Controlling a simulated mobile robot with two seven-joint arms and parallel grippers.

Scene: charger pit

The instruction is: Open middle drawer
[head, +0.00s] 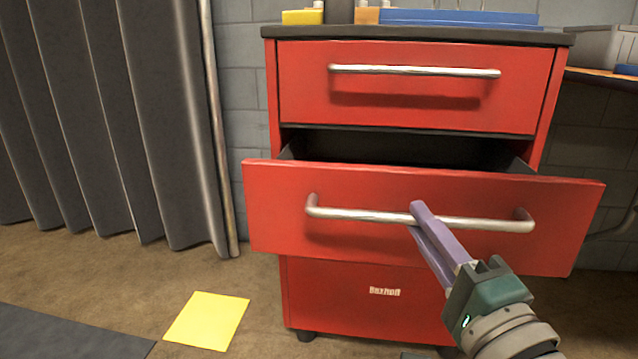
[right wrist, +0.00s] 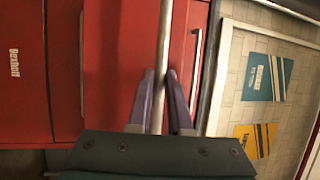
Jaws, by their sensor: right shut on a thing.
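A red cabinet with a dark top stands in the middle of the head view. Its middle drawer (head: 290,190) is pulled out partway, with a dark gap showing above its front. The drawer's long metal handle (head: 360,214) runs across the front. In the right wrist view the purple fingers (right wrist: 160,95) lie on both sides of the handle bar (right wrist: 163,45). The top drawer (head: 420,100) is closed. The lowest red front (head: 340,295) is flush with the cabinet. My left gripper is not in view.
A grey curtain (head: 110,120) hangs at the left. Blue and yellow items (head: 460,18) lie on the cabinet top. A bench edge (head: 600,76) is at the right.

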